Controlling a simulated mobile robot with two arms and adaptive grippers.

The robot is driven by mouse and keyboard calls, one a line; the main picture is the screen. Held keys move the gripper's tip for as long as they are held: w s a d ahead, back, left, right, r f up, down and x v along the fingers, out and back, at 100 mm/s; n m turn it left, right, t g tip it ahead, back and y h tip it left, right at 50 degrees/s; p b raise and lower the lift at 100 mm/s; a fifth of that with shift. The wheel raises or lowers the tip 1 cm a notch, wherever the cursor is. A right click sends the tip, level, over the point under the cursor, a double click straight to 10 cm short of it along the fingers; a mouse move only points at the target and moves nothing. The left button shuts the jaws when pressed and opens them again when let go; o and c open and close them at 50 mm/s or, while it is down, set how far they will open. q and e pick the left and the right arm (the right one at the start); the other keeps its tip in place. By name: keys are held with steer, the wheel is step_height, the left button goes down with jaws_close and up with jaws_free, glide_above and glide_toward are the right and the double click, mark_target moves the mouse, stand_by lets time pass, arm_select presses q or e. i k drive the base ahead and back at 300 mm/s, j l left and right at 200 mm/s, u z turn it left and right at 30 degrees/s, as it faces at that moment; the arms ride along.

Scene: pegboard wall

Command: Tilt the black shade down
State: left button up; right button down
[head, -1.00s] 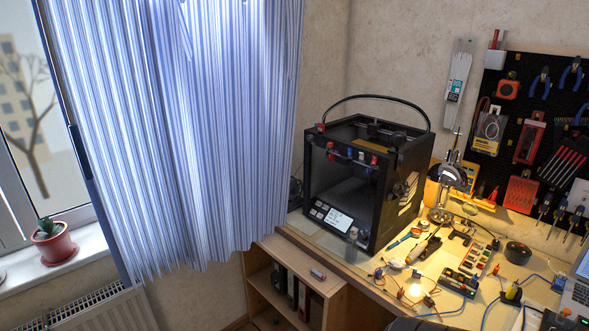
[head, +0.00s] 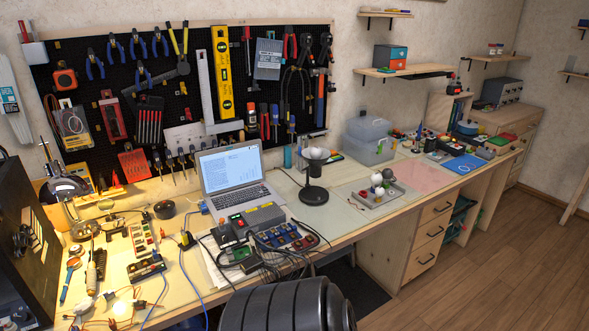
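A small desk lamp with a round black base (head: 313,194) stands on the workbench to the right of the laptop, in the middle of the head view. A short black stem rises to its small head (head: 316,160), which looks like the black shade. A pale surface shows at the top of this head, so its opening seems to face upward; its exact tilt is too small to tell. Nothing touches the lamp. Neither of my grippers shows in the head view.
The laptop (head: 232,178) stands left of the lamp, with electronics and cables in front. A tray of small parts (head: 368,196) and a clear bin (head: 370,139) are to its right. A large black ribbed thing (head: 285,308) stands at the front edge.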

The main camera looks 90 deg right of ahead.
mark_target(315, 168)
steer(key=z, duration=2)
